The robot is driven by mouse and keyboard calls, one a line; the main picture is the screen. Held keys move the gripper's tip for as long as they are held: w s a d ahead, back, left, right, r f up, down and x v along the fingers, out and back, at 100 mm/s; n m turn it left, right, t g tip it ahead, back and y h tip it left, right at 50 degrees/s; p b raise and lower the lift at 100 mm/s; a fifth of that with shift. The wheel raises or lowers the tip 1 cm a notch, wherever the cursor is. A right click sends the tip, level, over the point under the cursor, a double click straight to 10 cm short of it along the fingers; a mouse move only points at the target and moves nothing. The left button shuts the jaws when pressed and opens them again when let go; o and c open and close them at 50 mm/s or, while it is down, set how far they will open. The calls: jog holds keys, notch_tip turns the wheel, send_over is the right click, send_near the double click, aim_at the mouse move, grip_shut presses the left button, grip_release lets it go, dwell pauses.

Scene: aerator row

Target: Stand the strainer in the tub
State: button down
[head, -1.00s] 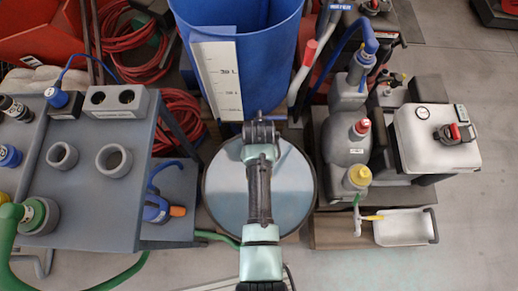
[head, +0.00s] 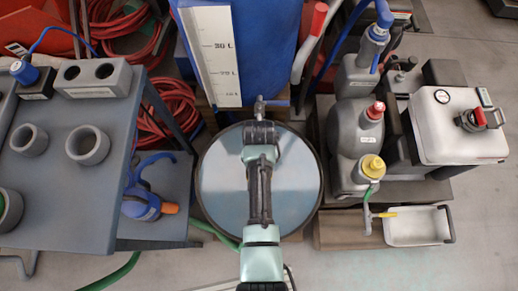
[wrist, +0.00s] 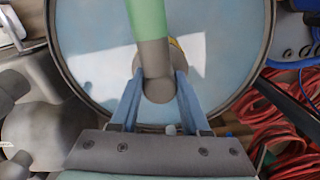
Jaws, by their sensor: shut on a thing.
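The tub (head: 213,190) is round with a dark rim and holds pale blue, shiny water; it stands on the floor in the middle of the head view. Its rim also shows in the wrist view (wrist: 62,62). My gripper (head: 260,132) is over the far half of the tub. In the wrist view, my blue fingers (wrist: 158,82) are shut on a cylinder, green above and grey at its near end, which I take to be the strainer (wrist: 152,55). It lies over the water in that view. My arm hides it in the head view, so I cannot tell its height or whether it touches the water.
A blue barrel (head: 270,50) with a scale and tap stands close behind the tub. A grey trolley (head: 60,195) with rings is at left, red hose (head: 165,115) behind it. Grey canisters (head: 355,140), a white box (head: 455,135) and a small white tray (head: 415,228) are at right.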

notch_tip(320, 180, down, 33)
jog(key=b, duration=2.8)
jog(key=shift+f+b, duration=0.35)
jog(key=shift+f, duration=0.35)
jog(key=shift+c, duration=1.5)
grip_release()
jog(key=shift+r, duration=0.1)
notch_tip(320, 180, up, 13)
jog(key=p, duration=0.9)
